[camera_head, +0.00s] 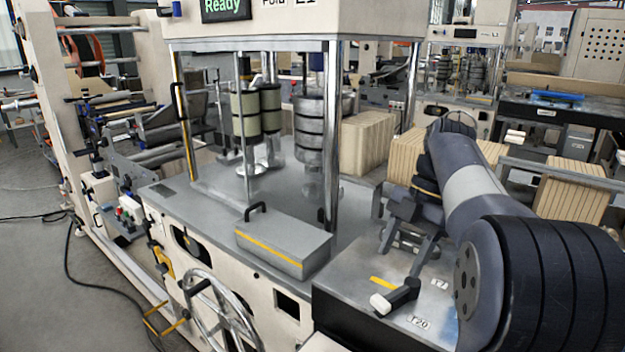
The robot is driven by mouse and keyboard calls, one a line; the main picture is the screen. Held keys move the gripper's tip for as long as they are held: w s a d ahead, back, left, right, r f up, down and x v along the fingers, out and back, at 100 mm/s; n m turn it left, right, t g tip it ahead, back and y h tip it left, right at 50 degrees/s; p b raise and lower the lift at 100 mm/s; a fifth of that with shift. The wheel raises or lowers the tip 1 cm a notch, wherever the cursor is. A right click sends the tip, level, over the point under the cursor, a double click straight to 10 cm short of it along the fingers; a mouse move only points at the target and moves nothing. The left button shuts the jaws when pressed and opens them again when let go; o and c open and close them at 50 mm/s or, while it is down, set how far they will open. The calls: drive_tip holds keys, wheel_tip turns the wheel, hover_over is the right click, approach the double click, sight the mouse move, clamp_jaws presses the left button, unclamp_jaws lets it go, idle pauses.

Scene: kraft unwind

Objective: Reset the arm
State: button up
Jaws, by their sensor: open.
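My gripper (407,246) hangs at the end of my grey and black arm, right of the picture's middle. Its two dark fingers point down and stand apart, with nothing seen between them. It is above the grey bench top (350,265), behind a small black tool with a pale end (400,297). I cannot tell the exact height of the fingertips over the bench.
A machine (250,25) with a screen reading "Ready" stands left of my gripper. A grey box with a handle (285,244) and a handwheel (215,305) are at its front. Stacked kraft bundles (368,143) stand behind. Open floor (35,240) lies at left, with cables.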

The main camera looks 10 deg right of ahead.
sight(380, 299)
drive_tip(key=x, duration=0.9)
drive_tip(key=shift+a+f, duration=0.1)
drive_tip(key=shift+w, duration=0.1)
